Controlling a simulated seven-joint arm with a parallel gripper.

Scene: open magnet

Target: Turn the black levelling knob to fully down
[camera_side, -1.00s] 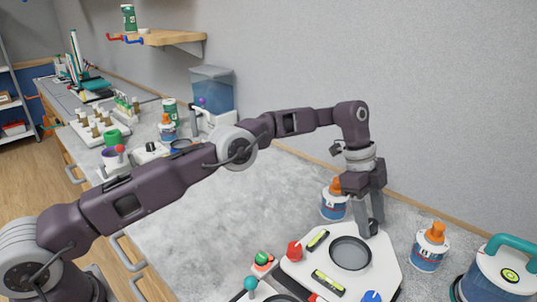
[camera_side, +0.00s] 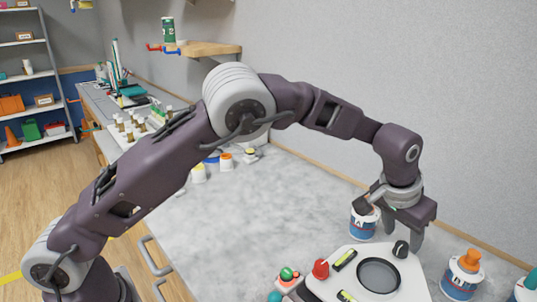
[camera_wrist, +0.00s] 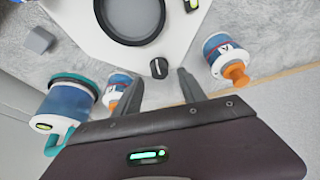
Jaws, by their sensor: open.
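The black knob (camera_side: 401,249) stands on the back corner of a white levelling plate (camera_side: 410,280), beside a dark round dish (camera_side: 379,276). In the wrist view the knob (camera_wrist: 159,68) shows a pale line running roughly up and down the picture. My gripper (camera_side: 403,238) is open, its fingers pointing down close behind the knob. In the wrist view the knob lies just beyond the fingertips (camera_wrist: 161,77), between their lines, with nothing held. I cannot tell whether a finger touches it. A red knob (camera_side: 321,268) sits at another corner.
Two spirit levels (camera_side: 344,260) (camera_side: 346,296) lie on the plate. A labelled bottle (camera_side: 364,222) stands behind my gripper, and an orange-capped one (camera_side: 461,275) at right. A teal-handled blue canister (camera_wrist: 67,108) shows in the wrist view.

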